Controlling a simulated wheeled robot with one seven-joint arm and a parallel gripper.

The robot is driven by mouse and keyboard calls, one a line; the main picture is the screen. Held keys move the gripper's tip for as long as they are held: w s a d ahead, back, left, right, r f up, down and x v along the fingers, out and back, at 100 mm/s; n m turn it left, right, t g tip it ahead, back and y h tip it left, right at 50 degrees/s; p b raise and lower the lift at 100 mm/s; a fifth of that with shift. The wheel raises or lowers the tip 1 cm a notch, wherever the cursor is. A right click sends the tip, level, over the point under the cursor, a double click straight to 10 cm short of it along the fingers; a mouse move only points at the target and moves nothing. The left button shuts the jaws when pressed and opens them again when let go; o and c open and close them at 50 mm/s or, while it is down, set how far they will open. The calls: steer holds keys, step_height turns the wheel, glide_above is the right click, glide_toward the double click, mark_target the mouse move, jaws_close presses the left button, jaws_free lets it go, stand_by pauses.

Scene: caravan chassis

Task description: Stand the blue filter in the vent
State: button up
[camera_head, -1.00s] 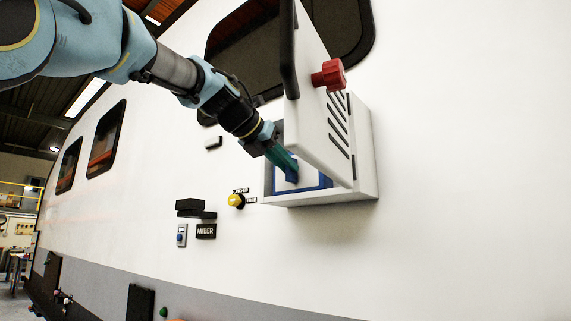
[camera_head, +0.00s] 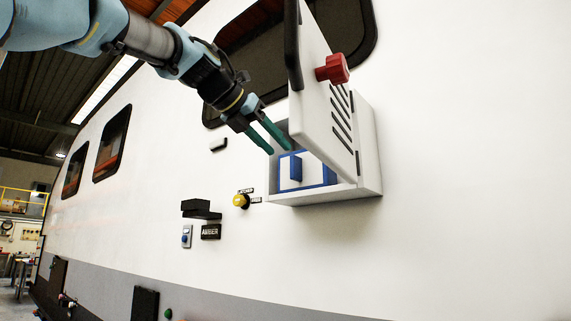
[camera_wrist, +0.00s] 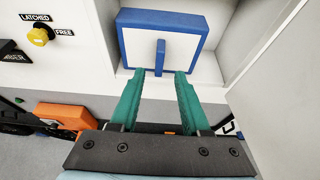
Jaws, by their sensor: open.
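The blue filter (camera_head: 316,183) is a blue-framed panel with a white face and a blue tab handle. It stands upright inside the white vent box (camera_head: 369,184) on the caravan wall. In the wrist view the filter (camera_wrist: 135,49) rests near the box floor against the back, its tab (camera_wrist: 160,55) pointing toward me. My gripper (camera_head: 279,149) is open, its green fingers apart and empty, just outside the box opening. In the wrist view the gripper (camera_wrist: 159,75) has its fingertips either side of the tab's lower end in the picture, with no visible contact.
The vent's louvred door (camera_head: 326,95) stands open, with a red knob (camera_head: 332,69) and a dark handle, close right of my gripper. A yellow knob (camera_head: 240,201) with labels LATCHED and FREE (camera_wrist: 62,32) sits left of the box.

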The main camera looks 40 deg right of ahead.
steer(key=v, duration=0.5)
steer(key=w+a+f+m+t+y, duration=0.1)
steer(key=w+a+f+m+y, duration=0.1)
steer(key=w+f, duration=0.55)
steer(key=w+a+f+m+t+y, duration=0.15)
steer(key=w+f, duration=0.35)
steer(key=f, duration=0.5)
steer(key=w+a+f+m+y, duration=0.25)
steer(key=a+f, duration=0.35)
steer(key=f, duration=0.4)
steer(key=w+a+f+m+y, duration=0.25)
steer(key=a+f, duration=0.25)
steer(key=f, duration=0.4)
steer(key=s+a+f+m+g+y, duration=0.3)
steer(key=a+f+m, duration=0.4)
steer(key=a+f, duration=0.85)
steer(key=s+a+f+m+g+y, duration=0.1)
steer(key=s+a+f+m, duration=0.5)
steer(key=s+f, duration=0.4)
steer(key=shift+a+f+m+b, duration=0.2)
steer(key=shift+f+m+b, duration=0.2)
steer(key=shift+f, duration=0.4)
steer(key=shift+s+g+y, duration=0.15)
steer(key=shift+g+y, duration=0.1)
